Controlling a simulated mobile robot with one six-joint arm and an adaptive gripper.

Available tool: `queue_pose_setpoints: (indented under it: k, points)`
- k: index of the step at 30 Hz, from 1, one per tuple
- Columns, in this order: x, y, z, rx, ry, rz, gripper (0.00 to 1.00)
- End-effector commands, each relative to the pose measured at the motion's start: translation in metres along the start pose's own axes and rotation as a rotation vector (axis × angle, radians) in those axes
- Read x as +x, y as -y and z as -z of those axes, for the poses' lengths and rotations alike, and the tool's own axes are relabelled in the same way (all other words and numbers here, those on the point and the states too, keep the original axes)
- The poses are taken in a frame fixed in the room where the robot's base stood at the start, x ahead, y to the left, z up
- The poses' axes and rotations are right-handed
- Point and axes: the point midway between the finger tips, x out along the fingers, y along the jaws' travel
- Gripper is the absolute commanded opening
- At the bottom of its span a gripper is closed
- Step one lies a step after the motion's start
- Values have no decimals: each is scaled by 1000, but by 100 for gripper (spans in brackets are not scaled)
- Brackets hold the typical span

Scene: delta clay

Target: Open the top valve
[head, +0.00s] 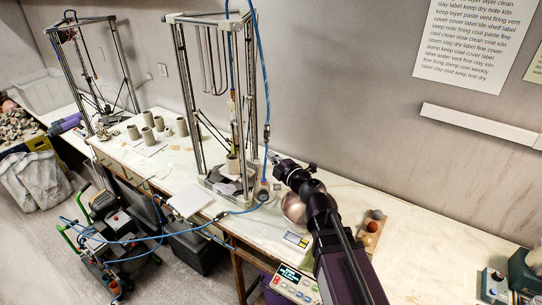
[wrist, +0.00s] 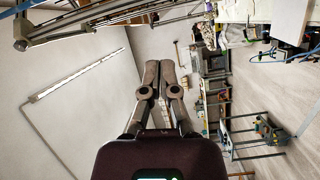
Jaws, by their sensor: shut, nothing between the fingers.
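I cannot clearly make out the top valve. A blue hose (head: 262,75) runs down the right side of the near metal-framed delta printer (head: 190,90). A small dark fitting (head: 267,131) sits on that hose, and a round fitting (head: 263,194) is near the printer's base; I cannot tell whether either is a valve. My gripper (head: 275,157) is just right of the printer frame and the hose, above the table, and no contact is visible. In the wrist view my gripper (wrist: 160,66) has its two fingers together, with nothing between them.
The long white table (head: 345,205) runs along the wall. A round metal bowl (head: 293,208) is partly behind my arm. Several clay cups (head: 148,118) stand left of the printer. A second printer (head: 90,75) is farther left.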

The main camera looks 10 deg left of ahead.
Motion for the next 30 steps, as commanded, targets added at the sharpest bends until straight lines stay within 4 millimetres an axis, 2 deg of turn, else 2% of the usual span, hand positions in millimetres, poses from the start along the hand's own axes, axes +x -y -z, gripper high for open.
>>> queue_pose_setpoints:
  k: [11,17,24,30]
  points:
    - [6,-2,0,-1,22,-6,0]
    - [24,-7,1,-5,110,-27,0]
    - [54,-14,7,-11,298,-59,0]
    - [71,-16,17,-14,469,-74,0]
